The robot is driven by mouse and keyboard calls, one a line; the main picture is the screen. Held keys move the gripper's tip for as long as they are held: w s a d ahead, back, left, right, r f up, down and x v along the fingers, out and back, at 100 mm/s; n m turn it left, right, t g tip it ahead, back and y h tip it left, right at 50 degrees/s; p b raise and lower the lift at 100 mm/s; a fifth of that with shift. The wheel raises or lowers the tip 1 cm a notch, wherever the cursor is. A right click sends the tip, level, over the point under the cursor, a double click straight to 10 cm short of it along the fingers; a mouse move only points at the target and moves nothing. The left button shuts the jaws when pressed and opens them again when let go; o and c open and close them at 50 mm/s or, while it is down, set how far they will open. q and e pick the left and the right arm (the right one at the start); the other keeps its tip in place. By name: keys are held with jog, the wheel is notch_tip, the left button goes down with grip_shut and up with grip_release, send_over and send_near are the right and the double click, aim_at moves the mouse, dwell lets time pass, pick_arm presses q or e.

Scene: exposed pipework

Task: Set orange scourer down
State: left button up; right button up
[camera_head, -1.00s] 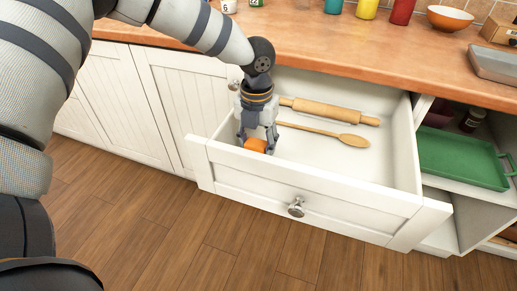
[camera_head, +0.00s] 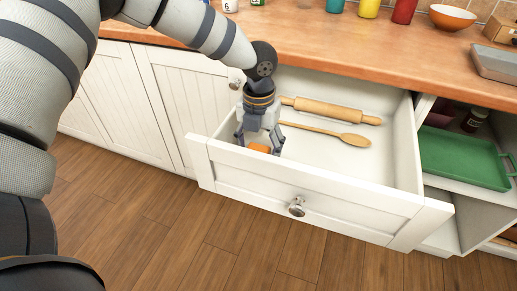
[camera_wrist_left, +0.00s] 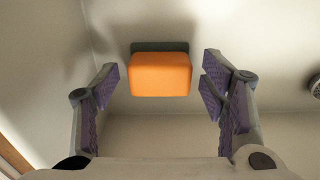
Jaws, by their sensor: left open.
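The orange scourer (camera_head: 259,148) lies in the left part of the open white drawer (camera_head: 318,158), partly hidden behind the drawer front and my left gripper. In the left wrist view the orange scourer (camera_wrist_left: 161,75) shows a dark green layer along its far edge. My left gripper (camera_head: 259,143) is pointed down into the drawer just above the scourer. In the left wrist view my left gripper (camera_wrist_left: 162,95) is open, with its padded fingers apart on both sides of the scourer and clear gaps between. My right gripper is not in view.
A rolling pin (camera_head: 330,111) and a wooden spoon (camera_head: 328,134) lie in the drawer to the right of my gripper. The drawer front (camera_head: 300,192) stands close in front of it. The wooden countertop (camera_head: 340,50) is behind.

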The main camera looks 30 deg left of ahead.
aim_at(258, 148)
pick_arm(q)
notch_tip(258, 148, up, 11)
jog(key=shift+p, duration=0.4)
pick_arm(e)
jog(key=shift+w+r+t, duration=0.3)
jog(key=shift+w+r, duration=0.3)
